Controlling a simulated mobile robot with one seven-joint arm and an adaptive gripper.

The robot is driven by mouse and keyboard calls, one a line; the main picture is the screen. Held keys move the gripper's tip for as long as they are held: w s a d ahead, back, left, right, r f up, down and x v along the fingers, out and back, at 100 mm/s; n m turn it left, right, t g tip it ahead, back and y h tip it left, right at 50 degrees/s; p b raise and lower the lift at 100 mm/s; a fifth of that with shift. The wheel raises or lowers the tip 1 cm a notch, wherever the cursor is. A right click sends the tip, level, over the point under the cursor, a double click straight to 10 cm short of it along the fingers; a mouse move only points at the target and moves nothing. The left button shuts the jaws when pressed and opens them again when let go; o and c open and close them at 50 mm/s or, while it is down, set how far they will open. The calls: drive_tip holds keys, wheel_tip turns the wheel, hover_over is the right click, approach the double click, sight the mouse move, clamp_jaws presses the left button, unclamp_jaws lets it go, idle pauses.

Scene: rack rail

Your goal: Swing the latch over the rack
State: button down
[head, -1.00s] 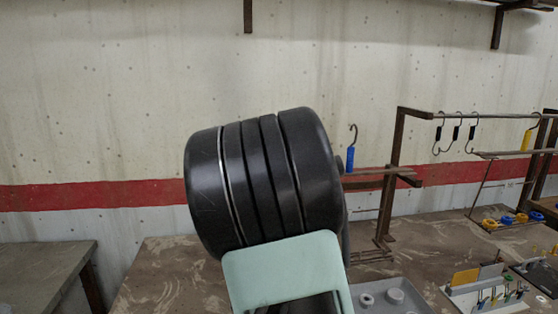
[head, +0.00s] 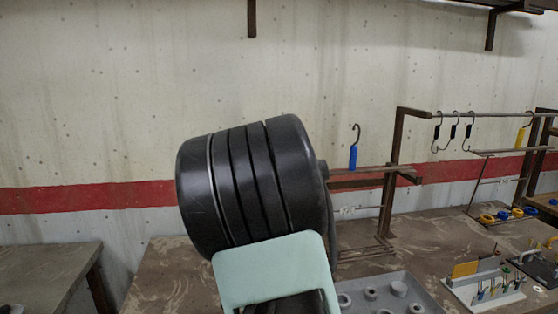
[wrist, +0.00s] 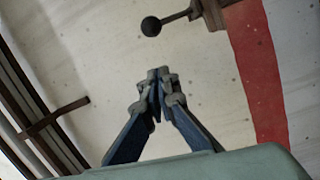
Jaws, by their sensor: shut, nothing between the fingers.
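My gripper (wrist: 155,78) shows in the wrist view with its two blue-grey fingers closed together, empty. Beyond its tips, a dark round knob (wrist: 151,26) sits on a short rod that joins a brown bracket (wrist: 213,14) at the top. It looks like the latch handle; the fingertips are apart from it in the picture. In the head view the brown metal rack (head: 393,180) stands on the bench, right of my arm. My arm hides the gripper there, and I cannot make out the latch.
A blue-handled hook (head: 353,157) stands out above a lower bar of the rack. Several hooks hang from the upper rail (head: 485,115). A grey tray (head: 420,291) with round parts and a tool holder (head: 485,288) lie on the bench (head: 160,275). A wall is behind.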

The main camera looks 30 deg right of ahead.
drive_tip(key=s+d+b, duration=0.1)
drive_tip(key=s+d, duration=0.1)
drive_tip(key=s, duration=0.7)
drive_tip(key=shift+s+d+f, duration=0.15)
drive_tip(key=shift+s+f, duration=0.15)
